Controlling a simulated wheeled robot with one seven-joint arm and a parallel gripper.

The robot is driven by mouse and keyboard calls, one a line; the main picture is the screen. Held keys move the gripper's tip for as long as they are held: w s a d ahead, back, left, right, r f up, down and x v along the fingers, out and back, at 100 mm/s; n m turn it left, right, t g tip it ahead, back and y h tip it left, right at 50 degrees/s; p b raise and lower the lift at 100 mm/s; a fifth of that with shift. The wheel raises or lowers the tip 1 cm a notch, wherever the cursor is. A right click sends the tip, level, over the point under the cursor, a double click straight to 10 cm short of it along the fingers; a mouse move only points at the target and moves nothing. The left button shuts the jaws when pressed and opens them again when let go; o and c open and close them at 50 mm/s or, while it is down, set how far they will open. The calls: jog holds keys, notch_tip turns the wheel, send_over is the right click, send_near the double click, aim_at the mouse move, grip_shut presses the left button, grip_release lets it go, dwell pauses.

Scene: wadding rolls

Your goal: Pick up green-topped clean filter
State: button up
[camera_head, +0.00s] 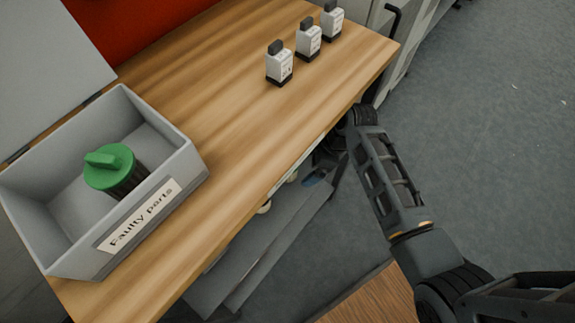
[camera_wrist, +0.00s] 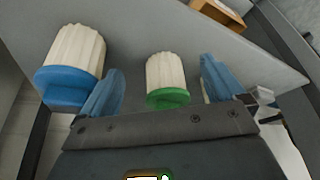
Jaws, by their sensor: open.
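In the wrist view, the clean filter (camera_wrist: 167,80) has a white pleated body and a green cap. Its cap is toward my gripper (camera_wrist: 161,72). My gripper is open, with one blue finger on each side of the filter in the picture; I cannot tell how deep the fingers reach. In the head view my arm reaches down beside the table's edge, and the gripper is mostly hidden below the tabletop. Another green-topped filter (camera_head: 112,168), with a dark body, lies in the grey "Faulty parts" box (camera_head: 190,160).
A white filter with a blue cap (camera_wrist: 72,68) is left of my gripper in the wrist view. A grey shelf (camera_head: 262,245) sits under the wooden table (camera_head: 225,110). Open floor (camera_head: 480,130) lies to the right.

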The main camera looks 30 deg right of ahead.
jog(key=w+a, duration=0.1)
jog(key=a, duration=0.1)
jog(key=w+a, duration=0.1)
jog(key=a, duration=0.1)
jog(key=shift+w, duration=0.4)
jog(key=shift+w+a+f, duration=0.25)
jog(key=shift+a+f, duration=0.1)
jog(key=shift+f, duration=0.25)
jog(key=c, duration=1)
jog(key=shift+c, duration=0.4)
jog(key=shift+r, duration=0.15)
